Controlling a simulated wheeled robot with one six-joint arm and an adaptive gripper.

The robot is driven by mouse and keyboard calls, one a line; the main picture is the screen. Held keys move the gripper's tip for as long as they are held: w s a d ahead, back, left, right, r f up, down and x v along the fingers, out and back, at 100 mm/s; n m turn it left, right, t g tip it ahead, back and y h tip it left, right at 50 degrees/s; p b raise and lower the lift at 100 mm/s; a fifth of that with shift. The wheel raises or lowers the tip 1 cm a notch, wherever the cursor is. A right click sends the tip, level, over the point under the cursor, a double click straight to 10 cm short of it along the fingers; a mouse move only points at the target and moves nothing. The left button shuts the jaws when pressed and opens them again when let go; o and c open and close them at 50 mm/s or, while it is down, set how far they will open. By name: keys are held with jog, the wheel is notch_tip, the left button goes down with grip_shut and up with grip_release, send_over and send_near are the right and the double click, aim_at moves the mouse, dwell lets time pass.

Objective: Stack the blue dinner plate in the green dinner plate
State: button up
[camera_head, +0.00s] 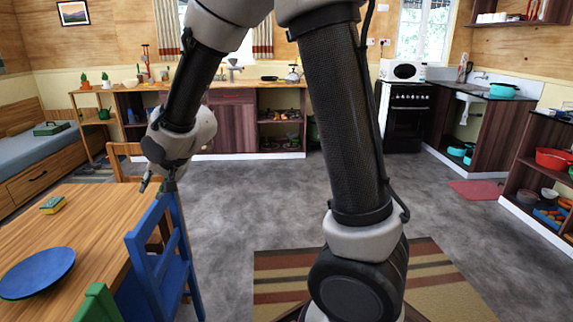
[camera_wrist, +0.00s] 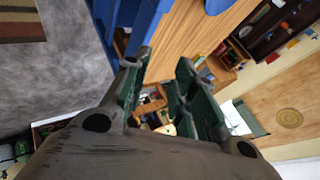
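The blue dinner plate (camera_head: 36,273) lies on the wooden table at the lower left of the head view. A blue round edge, likely the same plate (camera_wrist: 218,5), shows at the top of the wrist view. I cannot make out a green dinner plate in either view. My gripper (camera_head: 158,184) is by the top of the blue chair, beyond and to the right of the plate, and apart from it. In the wrist view my gripper (camera_wrist: 163,62) has its two dark green fingers spread, with nothing between them.
The wooden table (camera_head: 95,222) carries a yellow-green sponge (camera_head: 53,204). A blue chair (camera_head: 165,255) and a green chair (camera_head: 97,303) stand at its near and right sides. A bench (camera_head: 40,155) is at the far left. The grey floor (camera_head: 250,200) is open towards the counters.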

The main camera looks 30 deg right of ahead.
jog(key=s+d+r+n+h, duration=0.1)
jog(key=s+d+r, duration=0.2)
jog(key=d, duration=0.4)
jog(key=s+d+r+n+h, duration=0.1)
jog(key=s+d+r, duration=0.3)
jog(key=d, duration=0.2)
jog(key=s+d+r+n+g, duration=0.1)
jog(key=s+d, duration=0.3)
jog(key=s, duration=0.3)
jog(key=s+d+r+n+g+h, duration=0.1)
jog(key=s+d, duration=0.4)
jog(key=s, duration=0.3)
jog(key=s+d+r+n+g+h, duration=0.1)
jog(key=s+d, duration=0.3)
jog(key=s, duration=0.4)
jog(key=shift+d+r+n, duration=0.15)
jog(key=shift+d+n, duration=0.15)
jog(key=shift+a, duration=0.1)
